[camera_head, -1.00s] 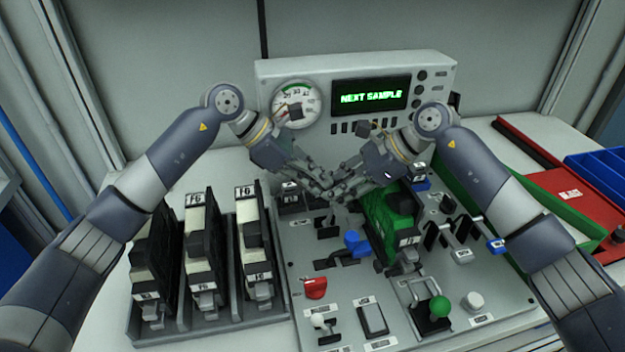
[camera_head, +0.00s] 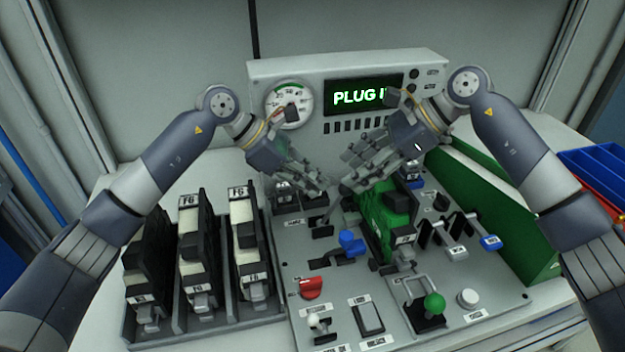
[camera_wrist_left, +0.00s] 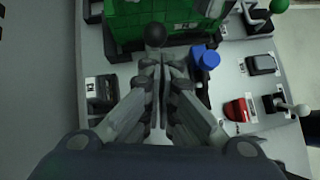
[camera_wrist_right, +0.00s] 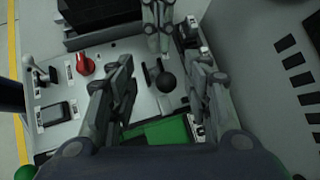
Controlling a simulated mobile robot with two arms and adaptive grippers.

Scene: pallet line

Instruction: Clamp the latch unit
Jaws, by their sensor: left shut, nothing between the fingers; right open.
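The green latch unit (camera_head: 382,212) sits in a fixture on the grey panel, with black parts on top; it also shows in the left wrist view (camera_wrist_left: 125,28) and right wrist view (camera_wrist_right: 165,131). A blue-handled lever (camera_head: 350,242) stands at its left, also in the left wrist view (camera_wrist_left: 207,57). My left gripper (camera_head: 327,190) is shut and empty at the unit's left, its fingertips by a black ball knob (camera_wrist_left: 155,35). My right gripper (camera_head: 350,165) is open and empty above the unit's far end. The knob shows between its spread fingers (camera_wrist_right: 167,82). Contact with the knob is unclear.
A rack (camera_head: 205,327) with several black-and-white units stands at left. The panel carries a red knob (camera_head: 312,288), a green-ball lever (camera_head: 433,303) and blue-tipped levers (camera_head: 490,241) at right. The display (camera_head: 362,94) reads "PLUG I", partly covered. A green bin (camera_head: 500,205) stands at right.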

